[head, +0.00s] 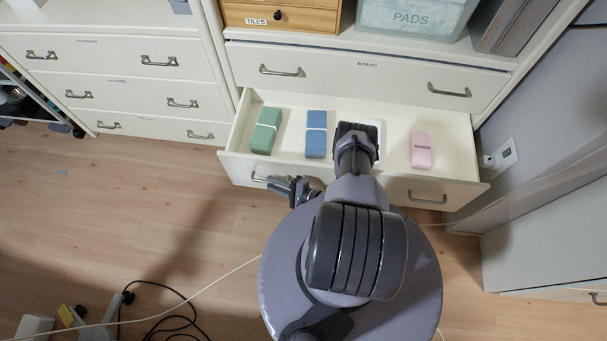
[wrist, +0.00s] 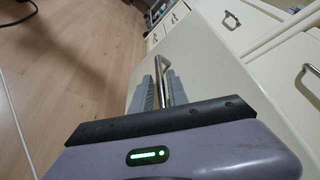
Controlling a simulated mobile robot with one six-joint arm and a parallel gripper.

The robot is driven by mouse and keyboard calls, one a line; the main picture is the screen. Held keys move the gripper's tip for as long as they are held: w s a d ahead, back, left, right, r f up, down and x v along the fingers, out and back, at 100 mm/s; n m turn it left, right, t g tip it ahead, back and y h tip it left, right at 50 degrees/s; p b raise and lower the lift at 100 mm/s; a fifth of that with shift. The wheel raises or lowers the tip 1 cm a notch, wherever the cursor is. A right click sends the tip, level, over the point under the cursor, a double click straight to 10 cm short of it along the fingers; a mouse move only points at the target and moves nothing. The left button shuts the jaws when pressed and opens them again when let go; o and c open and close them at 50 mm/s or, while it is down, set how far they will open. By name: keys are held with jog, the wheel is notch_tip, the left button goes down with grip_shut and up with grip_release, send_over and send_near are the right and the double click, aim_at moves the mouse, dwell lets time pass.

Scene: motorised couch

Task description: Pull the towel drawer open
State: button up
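The drawer (head: 398,168) below the one labelled BOARD stands pulled out. Folded towels lie inside: green (head: 266,130), blue (head: 316,134), pink (head: 421,150) and a white one partly hidden by my arm. Any label on its front cannot be read. The front has a left handle (head: 262,180) and a right handle (head: 427,198). My gripper (head: 296,187) is at the left handle. In the wrist view the two grey fingers (wrist: 162,88) lie close on both sides of the metal handle bar (wrist: 159,66), shut on it.
The BOARD drawer (head: 365,78) above is shut. A shut bank of drawers (head: 120,90) stands at the left. A wall with a socket (head: 500,155) and a white cabinet (head: 545,240) are at the right. Black cables (head: 165,318) lie on the floor; floor at left is mostly clear.

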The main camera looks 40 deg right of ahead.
jog(key=p+v, duration=0.2)
jog(key=v, duration=1.2)
jog(key=shift+s+d+r+p, duration=0.15)
jog(key=shift+s+p, duration=0.15)
jog(key=shift+p, duration=0.05)
